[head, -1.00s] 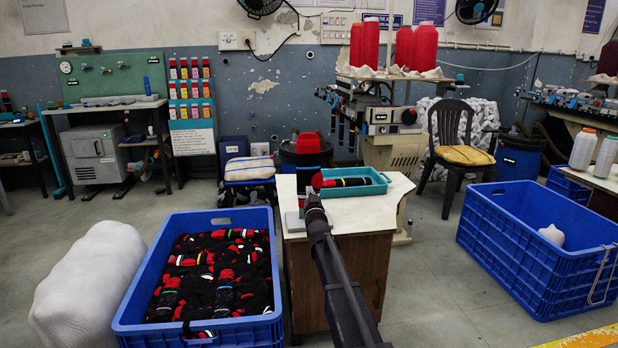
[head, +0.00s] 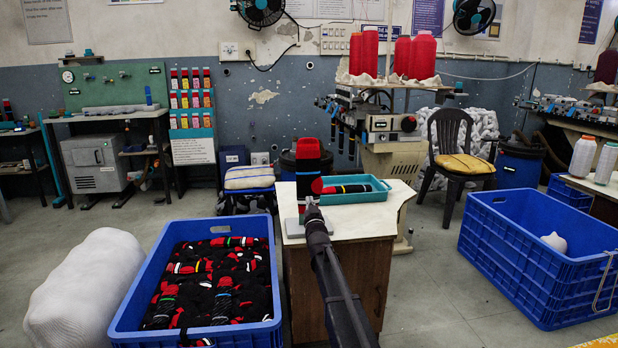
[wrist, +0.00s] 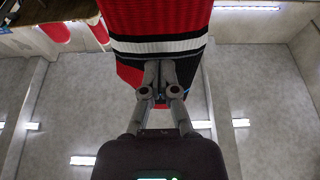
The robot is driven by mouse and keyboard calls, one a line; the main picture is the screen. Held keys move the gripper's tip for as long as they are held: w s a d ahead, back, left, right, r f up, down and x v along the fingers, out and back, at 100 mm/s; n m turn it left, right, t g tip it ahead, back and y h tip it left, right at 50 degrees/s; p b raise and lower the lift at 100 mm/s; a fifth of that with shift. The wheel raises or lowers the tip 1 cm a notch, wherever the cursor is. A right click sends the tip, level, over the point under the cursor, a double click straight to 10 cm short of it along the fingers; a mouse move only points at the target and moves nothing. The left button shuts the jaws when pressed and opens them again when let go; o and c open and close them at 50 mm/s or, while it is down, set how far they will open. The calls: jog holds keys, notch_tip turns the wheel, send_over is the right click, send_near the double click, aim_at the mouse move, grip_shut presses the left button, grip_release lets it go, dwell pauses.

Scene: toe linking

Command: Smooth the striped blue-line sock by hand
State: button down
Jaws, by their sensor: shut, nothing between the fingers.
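The sock (head: 308,172) stands upright on a stand on the small table, red at the top with black below. In the wrist view the sock (wrist: 158,18) shows ribbed red with black and white bands, and a small bit of blue beside the fingers. My gripper (head: 311,206) is in front of the sock's lower part. In the wrist view my gripper (wrist: 159,72) has its fingers together, with nothing between them, over the sock's dark part below the white band. I cannot tell whether they touch it. The fingers and arm hide part of the sock and stand.
A teal tray (head: 372,198) with a red-and-black sock lies right of the stand on the table (head: 340,230). A blue crate (head: 125,320) of socks stands at left, beside a white bundle (head: 85,290). Another blue crate (head: 530,285) is at right.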

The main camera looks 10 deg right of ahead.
jog(key=shift+v, duration=1.1)
jog(key=shift+s+f, duration=0.15)
jog(key=shift+f, duration=0.45)
jog(key=shift+s+r, duration=0.1)
jog(key=shift+r, duration=0.1)
jog(key=s, duration=0.4)
jog(key=shift+s, duration=0.3)
